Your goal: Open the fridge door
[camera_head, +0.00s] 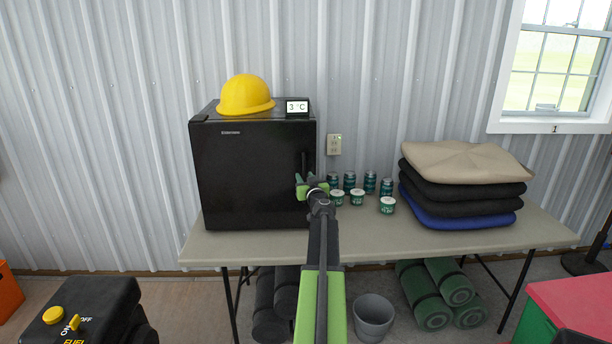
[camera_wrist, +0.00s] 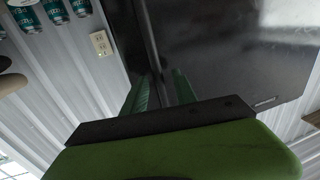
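The black fridge (camera_head: 250,175) stands on the table, its front door shut as far as I can see. Its dark vertical handle (camera_head: 304,161) is near the door's right edge. My gripper (camera_head: 308,182) is in front of the lower end of this handle. In the wrist view, the green fingers of my gripper (camera_wrist: 161,88) are apart, pointing at the dark fridge (camera_wrist: 225,50). A dark strip of the fridge shows between them. Whether they touch the handle is hidden.
A yellow hard hat (camera_head: 246,95) and a small temperature display (camera_head: 297,107) sit on top of the fridge. Several cans and tubs (camera_head: 357,197) stand right of it on the table (camera_head: 400,240). Folded cushions (camera_head: 462,185) are stacked farther right. A grey bin (camera_head: 373,318) is below.

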